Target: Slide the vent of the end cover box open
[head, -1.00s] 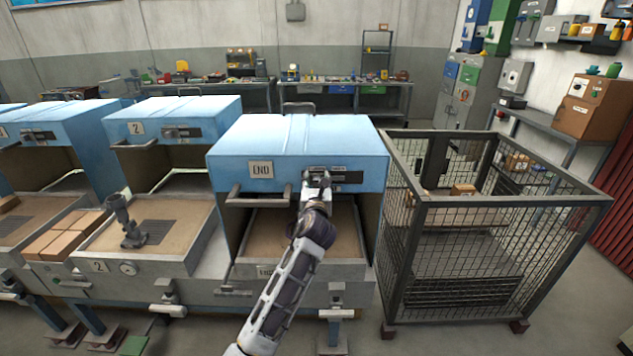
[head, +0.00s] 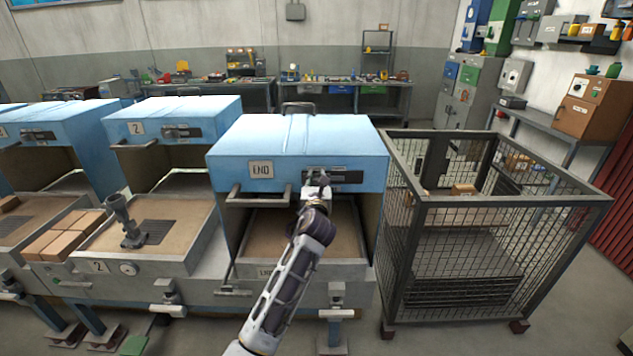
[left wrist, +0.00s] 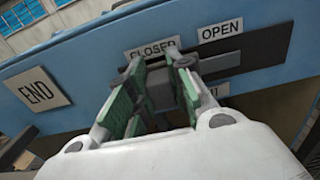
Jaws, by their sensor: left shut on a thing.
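The end cover box (head: 298,140) is a blue cover with an END plate (head: 260,169) on its front. Its vent is a dark slot (head: 350,177) right of the plate, also in the left wrist view (left wrist: 265,50). There a CLOSED label (left wrist: 152,48) and an OPEN label (left wrist: 220,30) sit above it, OPEN to the right. My left gripper (head: 319,186) is at the vent's left part. In the left wrist view (left wrist: 162,70) its green-padded fingers are shut on the dark vent knob (left wrist: 160,90), below the CLOSED label. The fingers partly hide the knob.
A grey bar handle (head: 258,200) juts out below the END plate. A wire mesh cage (head: 490,203) stands close to the right. Cover box 2 (head: 175,112) stands to the left. The box's sandy tray (head: 270,222) lies open below the cover.

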